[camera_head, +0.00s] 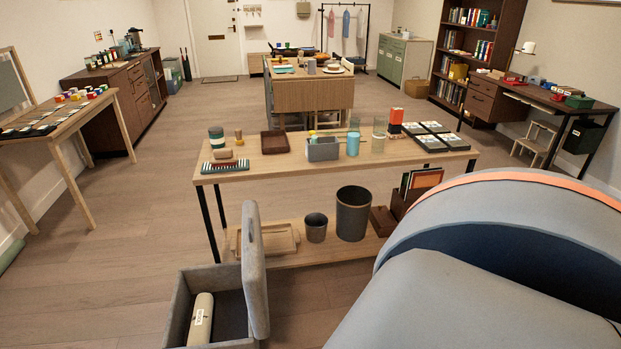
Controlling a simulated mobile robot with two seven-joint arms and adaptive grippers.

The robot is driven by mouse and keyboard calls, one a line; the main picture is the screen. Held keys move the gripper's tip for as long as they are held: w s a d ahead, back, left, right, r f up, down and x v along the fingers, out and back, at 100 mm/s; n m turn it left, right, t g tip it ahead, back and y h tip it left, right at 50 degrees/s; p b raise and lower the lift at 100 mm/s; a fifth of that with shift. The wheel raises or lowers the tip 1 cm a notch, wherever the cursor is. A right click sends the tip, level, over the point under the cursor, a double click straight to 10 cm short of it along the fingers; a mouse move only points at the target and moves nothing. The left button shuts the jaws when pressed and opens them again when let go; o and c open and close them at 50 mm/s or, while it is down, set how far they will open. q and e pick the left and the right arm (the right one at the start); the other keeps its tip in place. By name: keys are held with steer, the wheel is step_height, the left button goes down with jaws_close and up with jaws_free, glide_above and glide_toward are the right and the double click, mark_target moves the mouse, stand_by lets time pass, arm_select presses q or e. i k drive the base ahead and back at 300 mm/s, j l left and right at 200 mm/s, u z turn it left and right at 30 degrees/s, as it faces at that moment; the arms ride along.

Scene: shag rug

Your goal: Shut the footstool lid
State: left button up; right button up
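The grey footstool (180,309) stands on the floor at the bottom, left of centre. Its padded lid (255,270) is open and stands about upright on the right side of the box. A cream rolled item (201,318) with a label lies inside, at the left. The rest of the visible inside is dark and looks bare. A large grey part of my own arm fills the lower right and hides what is behind it. Neither of my grippers shows in this view.
A wooden table (278,164) with several small items stands just behind the footstool. Its lower shelf holds a tray (267,240), a small bin (316,228) and a larger bin (353,213). Open floor (110,250) lies left of the footstool.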

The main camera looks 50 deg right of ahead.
mark_target(254, 281)
steer(key=j+z, duration=0.15)
steer(key=z, duration=0.25)
steer(key=j+z, duration=0.15)
steer(key=z, duration=0.3)
steer(key=j+z, duration=0.15)
steer(key=z, duration=0.25)
steer(key=i, duration=0.3)
steer(key=i+l+u, duration=0.15)
steer(key=i, duration=0.25)
steer(key=i+l+u, duration=0.2)
steer(key=i+l, duration=0.05)
steer(key=i, duration=0.1)
